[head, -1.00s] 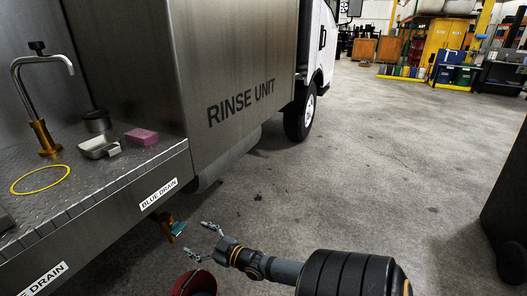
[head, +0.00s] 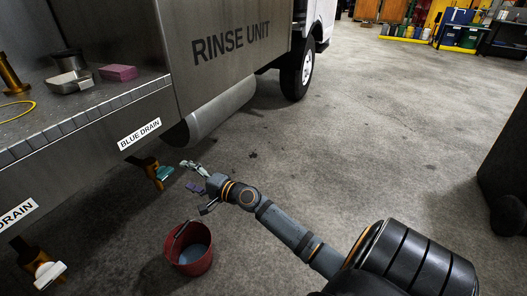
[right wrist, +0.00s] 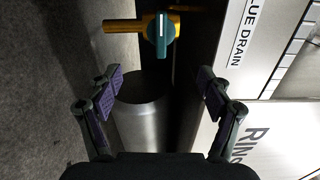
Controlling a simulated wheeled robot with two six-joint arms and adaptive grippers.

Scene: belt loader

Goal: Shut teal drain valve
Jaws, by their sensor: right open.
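The teal drain valve handle (head: 163,172) sits on a brass pipe under the "BLUE DRAIN" label, below the edge of the rinse unit's deck. In the right wrist view the teal handle (right wrist: 161,42) is at the top centre, on a yellow-brass pipe, with a pale stripe along it. My right gripper (head: 190,176) is open and empty, just right of the handle in the head view. In the right wrist view its two spread fingers (right wrist: 160,82) stand on either side below the handle, apart from it. My left gripper is not in view.
A red bucket (head: 179,262) with greyish contents stands on the floor below the gripper. A second drain valve with a white handle (head: 49,274) hangs at the lower left. A metal cylinder (right wrist: 140,125) lies under the unit. The floor to the right is largely clear.

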